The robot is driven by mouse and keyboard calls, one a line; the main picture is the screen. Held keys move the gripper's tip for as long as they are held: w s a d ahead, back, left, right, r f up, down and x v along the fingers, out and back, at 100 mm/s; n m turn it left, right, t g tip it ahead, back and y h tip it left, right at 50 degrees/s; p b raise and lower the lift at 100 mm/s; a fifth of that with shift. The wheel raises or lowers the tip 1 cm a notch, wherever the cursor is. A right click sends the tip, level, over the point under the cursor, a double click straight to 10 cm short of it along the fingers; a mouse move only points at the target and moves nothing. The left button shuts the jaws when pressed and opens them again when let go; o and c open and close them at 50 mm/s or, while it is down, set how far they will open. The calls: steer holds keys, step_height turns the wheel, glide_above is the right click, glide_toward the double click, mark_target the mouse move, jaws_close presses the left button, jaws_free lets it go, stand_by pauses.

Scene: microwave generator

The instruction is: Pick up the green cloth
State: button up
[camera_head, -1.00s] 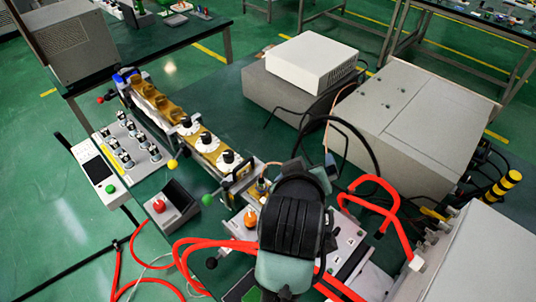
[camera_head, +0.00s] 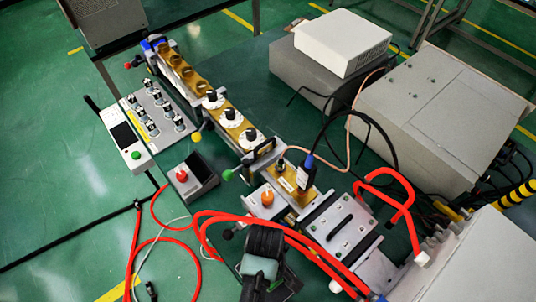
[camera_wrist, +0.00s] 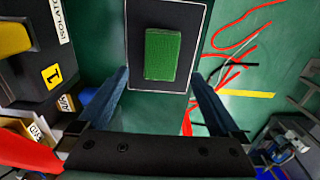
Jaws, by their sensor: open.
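The green cloth (camera_wrist: 162,54) shows in the wrist view as a flat, bright green rectangle. It lies on a dark pad (camera_wrist: 183,22) with a light border. My gripper (camera_wrist: 158,75) is open, with one finger to the left and one to the right of the cloth's near end in the picture. The fingers hold nothing, and I cannot tell their height above the cloth. In the head view my arm (camera_head: 262,245) reaches down at the bottom middle and the cloth cannot be made out there.
Red hoses (camera_head: 300,240) loop close to my arm. A metal waveguide bench (camera_head: 230,120) runs diagonally behind it, with a black-handled plate (camera_head: 340,228) to the right. A grey control box (camera_head: 190,180) stands to the left. Large grey cabinets fill the right side.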

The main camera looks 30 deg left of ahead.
steer(key=shift+a+f, duration=0.2)
steer(key=shift+f, duration=2.35)
steer(key=shift+c, duration=0.3)
steer(key=c, duration=1.3)
steer(key=shift+c, duration=0.2)
steer(key=shift+r, duration=0.1)
step_height(320, 180, up, 10)
